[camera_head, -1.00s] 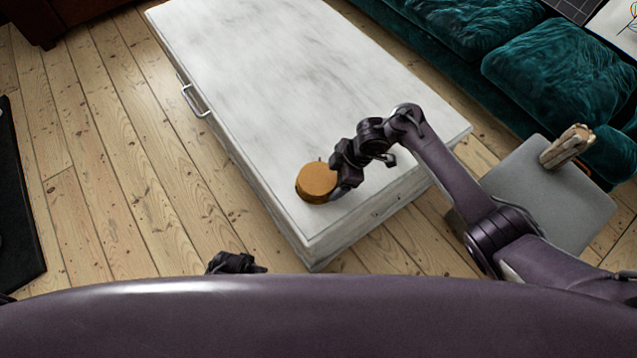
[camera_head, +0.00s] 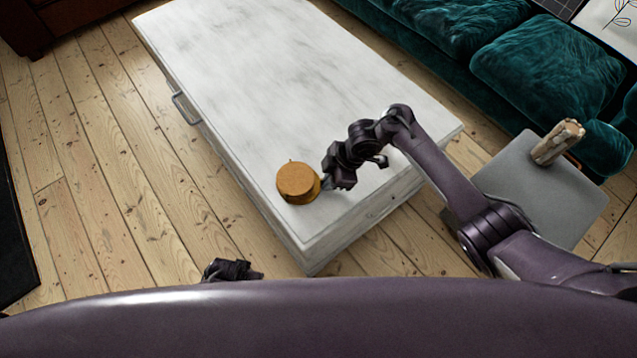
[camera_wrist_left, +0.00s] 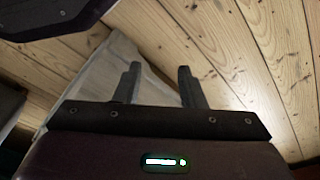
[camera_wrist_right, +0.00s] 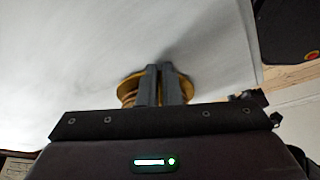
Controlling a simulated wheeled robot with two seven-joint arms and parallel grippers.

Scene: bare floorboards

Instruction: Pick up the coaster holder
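The coaster holder (camera_head: 297,181) is a round brown piece with a flat top. It is at the near end of the white table, and I cannot tell whether it is tilted or raised. My right gripper (camera_head: 325,184) is at its right side. In the right wrist view the fingers (camera_wrist_right: 160,84) are almost together, and the holder's golden rim (camera_wrist_right: 128,90) shows on both sides behind them. I cannot tell whether they pinch a thin part. My left gripper (camera_head: 232,270) is low, away from the table; its fingers (camera_wrist_left: 157,85) are apart and empty.
A teal sofa (camera_head: 540,85) stands behind at the right. A grey side table (camera_head: 535,190) bears a pale wooden-looking object (camera_head: 558,142). Floorboards are bare at left.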

